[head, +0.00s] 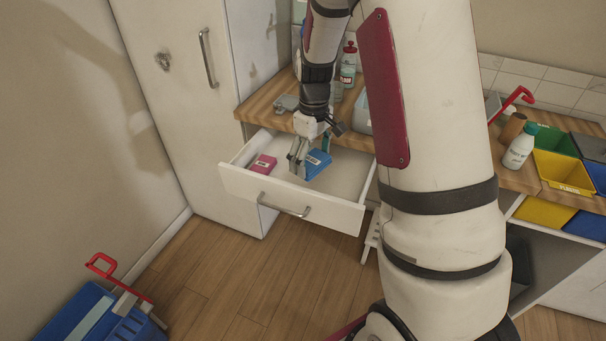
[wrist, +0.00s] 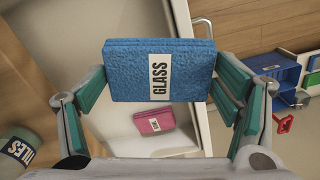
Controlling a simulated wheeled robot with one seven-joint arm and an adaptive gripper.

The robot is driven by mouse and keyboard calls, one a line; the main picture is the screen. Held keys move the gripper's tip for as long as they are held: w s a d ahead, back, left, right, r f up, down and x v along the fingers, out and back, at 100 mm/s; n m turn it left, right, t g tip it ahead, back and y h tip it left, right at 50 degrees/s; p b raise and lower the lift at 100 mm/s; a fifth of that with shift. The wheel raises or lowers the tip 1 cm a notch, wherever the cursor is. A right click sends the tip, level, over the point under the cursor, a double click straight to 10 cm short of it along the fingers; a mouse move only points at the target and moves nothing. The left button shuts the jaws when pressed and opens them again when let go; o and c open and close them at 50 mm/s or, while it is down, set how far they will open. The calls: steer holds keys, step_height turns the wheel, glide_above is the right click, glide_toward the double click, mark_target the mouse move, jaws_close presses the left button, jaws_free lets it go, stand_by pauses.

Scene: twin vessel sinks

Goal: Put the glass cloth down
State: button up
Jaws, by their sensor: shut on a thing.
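The glass cloth (wrist: 130,75) is a folded blue cloth with a white label reading GLASS. In the wrist view it spans between the green-padded fingers of my gripper (wrist: 160,82), which is shut on it. In the head view the blue cloth (head: 317,167) is at my gripper (head: 309,155), over the right part of the open drawer (head: 290,194). It looks much larger than the pink cloth in the wrist view, so it appears held above the drawer floor. The exact gap cannot be told.
A pink labelled cloth (head: 263,164) lies in the drawer's left part; it also shows in the wrist view (wrist: 153,122). The wooden counter (head: 262,103) is behind the drawer. A white bottle (head: 520,146) and coloured bins (head: 563,172) stand at right. A blue bucket (head: 98,316) is on the floor.

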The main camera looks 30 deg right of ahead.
mark_target(342, 193)
steer(key=s+d+f+n+b, duration=0.1)
steer(key=d+f+n+b, duration=0.25)
steer(key=d+b, duration=0.5)
steer(key=f, duration=0.3)
steer(key=d+f, duration=0.1)
steer(key=f, duration=0.6)
steer(key=shift+s+d+f, duration=0.1)
steer(key=shift+d+f, duration=0.05)
steer(key=shift+d, duration=0.15)
steer(key=shift+f, duration=0.15)
steer(key=o, duration=1)
